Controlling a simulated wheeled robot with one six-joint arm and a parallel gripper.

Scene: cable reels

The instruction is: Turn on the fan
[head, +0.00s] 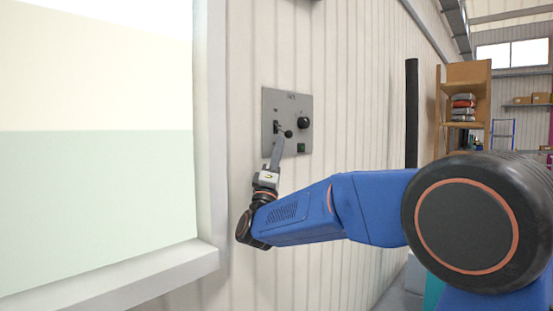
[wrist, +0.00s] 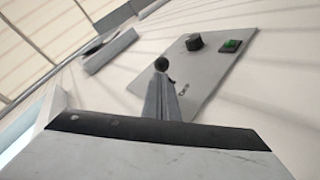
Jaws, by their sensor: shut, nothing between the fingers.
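A grey control panel (head: 271,99) is mounted on the ribbed wall, tilted in the wrist view (wrist: 218,75). It has a black round knob (head: 304,123) at the upper right, a small green switch (head: 301,147) at the lower right, and a lever with a black ball end (head: 288,134) at the left. My gripper (head: 277,140) is shut and empty, its tips at the panel's left part beside the lever. In the wrist view the ball (wrist: 161,64) shows just beyond the fingertips (wrist: 162,82). Whether they touch the lever I cannot tell. The fingers hide part of it. No fan is clearly visible.
A window with a pale frame (head: 208,262) lies left of the panel, its sill jutting out below. A dark vertical post (head: 411,115) and a shelf with boxes (head: 467,75) stand to the right. The wall around the panel is mostly bare.

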